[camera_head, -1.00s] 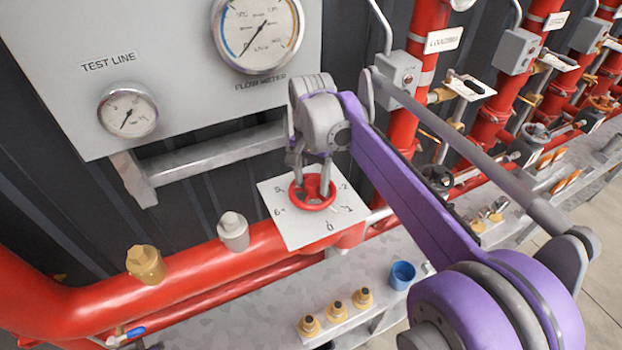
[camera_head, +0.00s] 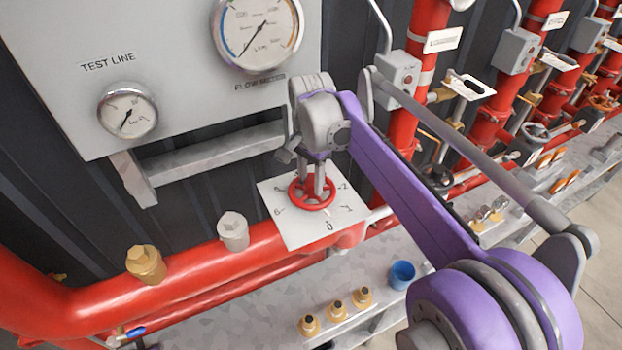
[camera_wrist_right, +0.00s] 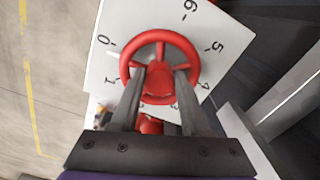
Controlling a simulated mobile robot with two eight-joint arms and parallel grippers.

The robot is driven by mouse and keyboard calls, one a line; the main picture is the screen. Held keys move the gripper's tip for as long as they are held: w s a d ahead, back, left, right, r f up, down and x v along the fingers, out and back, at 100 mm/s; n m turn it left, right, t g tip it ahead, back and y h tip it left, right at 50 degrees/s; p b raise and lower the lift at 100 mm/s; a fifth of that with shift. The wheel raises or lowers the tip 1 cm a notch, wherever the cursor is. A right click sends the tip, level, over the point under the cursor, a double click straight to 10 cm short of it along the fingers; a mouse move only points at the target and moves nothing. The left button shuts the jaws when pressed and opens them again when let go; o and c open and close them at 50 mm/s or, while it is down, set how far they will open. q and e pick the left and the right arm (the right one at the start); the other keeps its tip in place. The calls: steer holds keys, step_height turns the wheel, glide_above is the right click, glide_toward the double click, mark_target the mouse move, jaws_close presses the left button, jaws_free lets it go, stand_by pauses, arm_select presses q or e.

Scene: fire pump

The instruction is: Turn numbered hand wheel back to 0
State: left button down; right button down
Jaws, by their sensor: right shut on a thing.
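The red hand wheel (camera_head: 298,194) sits over a white square number plate (camera_head: 290,228) on the red pipe. In the right wrist view the hand wheel (camera_wrist_right: 126,62) shows its spokes and hub, and the number plate (camera_wrist_right: 205,28) shows 0 and 1 at the left, 5 and 6 at the right. A pale pointer mark lies near the 0, partly under the rim. My right gripper (camera_head: 318,192) comes down on the wheel from above, its fingers (camera_wrist_right: 160,75) shut on the wheel's inner part between the rim sides. My left gripper is not in view.
A panel (camera_head: 185,60) with a flow meter gauge (camera_head: 257,32) and a smaller gauge (camera_head: 127,110) stands behind. Brass fittings (camera_head: 336,310) and a blue cup (camera_head: 402,274) stand on the grey shelf. Red pipes and valves line the right.

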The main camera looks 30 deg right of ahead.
mark_target(310, 181)
steer(key=shift+c, duration=1.1)
jaws_free()
steer(key=shift+m, duration=0.4)
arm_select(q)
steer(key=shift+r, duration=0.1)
arm_select(e)
steer(key=shift+r, duration=0.1)
step_height(310, 181, up, 3)
steer(key=shift+f+p, duration=0.2)
steer(key=shift+p, duration=0.45)
step_height(310, 181, up, 2)
steer(key=shift+w+r+p, duration=0.15)
steer(key=shift+r+p, duration=0.05)
steer(key=shift+p, duration=0.3)
steer(key=shift+r, duration=0.55)
steer(key=shift+s+r, duration=0.2)
steer(key=shift+r, duration=0.2)
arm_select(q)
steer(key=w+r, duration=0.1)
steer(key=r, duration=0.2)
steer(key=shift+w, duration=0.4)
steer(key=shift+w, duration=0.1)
arm_select(e)
steer(key=shift+w, duration=0.1)
